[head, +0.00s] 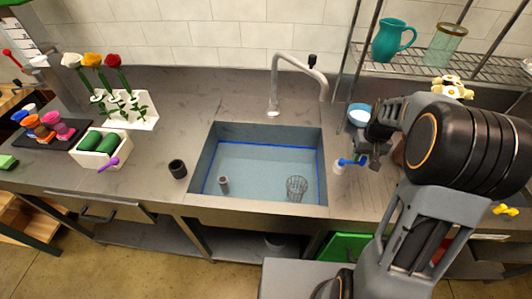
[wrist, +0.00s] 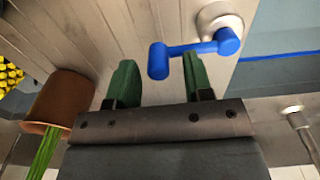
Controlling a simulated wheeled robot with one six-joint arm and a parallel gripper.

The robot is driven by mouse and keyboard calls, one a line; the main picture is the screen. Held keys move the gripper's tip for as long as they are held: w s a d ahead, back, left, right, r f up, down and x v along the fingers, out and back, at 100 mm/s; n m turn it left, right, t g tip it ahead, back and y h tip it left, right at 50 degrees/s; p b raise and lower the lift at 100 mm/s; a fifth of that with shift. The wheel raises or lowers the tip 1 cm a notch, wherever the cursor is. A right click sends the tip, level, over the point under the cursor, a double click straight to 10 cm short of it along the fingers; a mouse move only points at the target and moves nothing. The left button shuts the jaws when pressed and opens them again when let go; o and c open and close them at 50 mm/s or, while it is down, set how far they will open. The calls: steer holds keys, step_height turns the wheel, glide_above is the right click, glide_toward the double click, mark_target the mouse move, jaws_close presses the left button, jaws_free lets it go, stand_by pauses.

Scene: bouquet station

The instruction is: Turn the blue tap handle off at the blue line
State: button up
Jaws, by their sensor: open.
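The blue tap handle (head: 350,161) sits on a white round base at the right of the sink. In the wrist view, the handle (wrist: 195,47) has its bar running left from the base to a blue end knob. My gripper (head: 368,160) is just right of the handle in the head view. In the wrist view, its green fingers (wrist: 158,78) are open and empty, with the end knob showing between their tips; contact cannot be told. The blue line (head: 265,145) runs around the inside of the sink (head: 197,160), close to the water (head: 255,170). The grey spout (head: 297,63) rises behind.
A blue-white bowl (head: 359,115) stands close behind my gripper. A brown pot (wrist: 58,102) with green stems is left of the fingers in the wrist view. A black cup (head: 178,168) stands left of the sink. A wire shelf (head: 440,68) hangs above right.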

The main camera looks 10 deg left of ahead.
step_height(320, 180, up, 8)
steer(key=p, duration=0.5)
steer(key=shift+f+p, duration=0.2)
steer(key=shift+p, duration=0.15)
steer(key=shift+s+f+m, duration=0.3)
steer(key=shift+f, duration=0.05)
steer(key=s+a+r+t, duration=0.2)
steer(key=s+a+r, duration=0.2)
steer(key=s, duration=0.4)
steer(key=s+a+r+t, duration=0.2)
steer(key=s+a+r, duration=0.3)
steer(key=s, duration=0.3)
steer(key=shift+s+a+r, duration=0.2)
steer(key=shift+s+r, duration=0.2)
steer(key=shift+r, duration=0.3)
